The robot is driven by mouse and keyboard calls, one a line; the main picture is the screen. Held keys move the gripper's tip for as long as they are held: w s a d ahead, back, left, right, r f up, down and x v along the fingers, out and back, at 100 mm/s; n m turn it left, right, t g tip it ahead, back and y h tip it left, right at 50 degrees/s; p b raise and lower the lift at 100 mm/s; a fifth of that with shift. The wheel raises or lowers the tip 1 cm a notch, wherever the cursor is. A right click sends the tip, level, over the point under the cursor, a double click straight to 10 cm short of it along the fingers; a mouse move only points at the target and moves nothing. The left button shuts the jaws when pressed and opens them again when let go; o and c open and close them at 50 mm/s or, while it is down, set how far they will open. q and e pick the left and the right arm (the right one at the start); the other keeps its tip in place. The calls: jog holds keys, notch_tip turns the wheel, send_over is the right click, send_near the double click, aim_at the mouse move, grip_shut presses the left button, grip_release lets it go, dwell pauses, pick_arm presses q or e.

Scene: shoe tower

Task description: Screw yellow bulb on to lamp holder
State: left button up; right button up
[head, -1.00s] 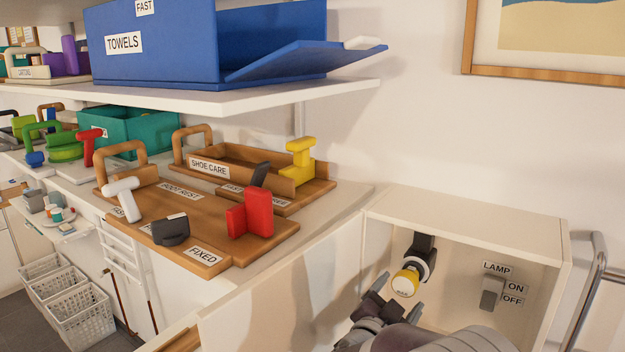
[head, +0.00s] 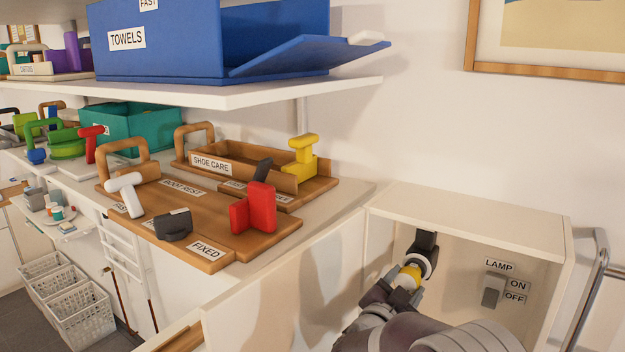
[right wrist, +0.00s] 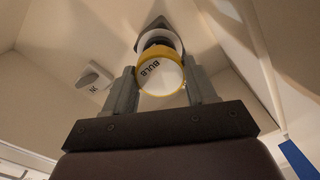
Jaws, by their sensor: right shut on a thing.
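The yellow bulb (head: 411,276) is at the black lamp holder (head: 427,243) with its white ring, inside the open cream box on the right. In the right wrist view the bulb (right wrist: 161,75) shows its white face marked BULB and a yellow rim, with the holder (right wrist: 159,33) right behind it. My right gripper (head: 405,287) is shut on the bulb, one finger on each side of it (right wrist: 162,88). The thread between bulb and holder is hidden, so I cannot tell how far it is seated. My left gripper is not in view.
A grey lamp switch (head: 493,290) with ON and OFF labels is on the box's back wall, right of the holder. The box walls (head: 470,215) enclose my right gripper closely. A metal rail (head: 590,290) stands at the right. A wooden board (head: 190,225) with blocks lies left.

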jog(key=shift+r, duration=0.1)
jog(key=o, duration=0.5)
jog(key=shift+c, duration=0.2)
jog(key=o, duration=0.4)
jog(key=shift+w, duration=0.1)
jog(key=shift+w+d, duration=0.1)
jog(key=shift+d, duration=0.05)
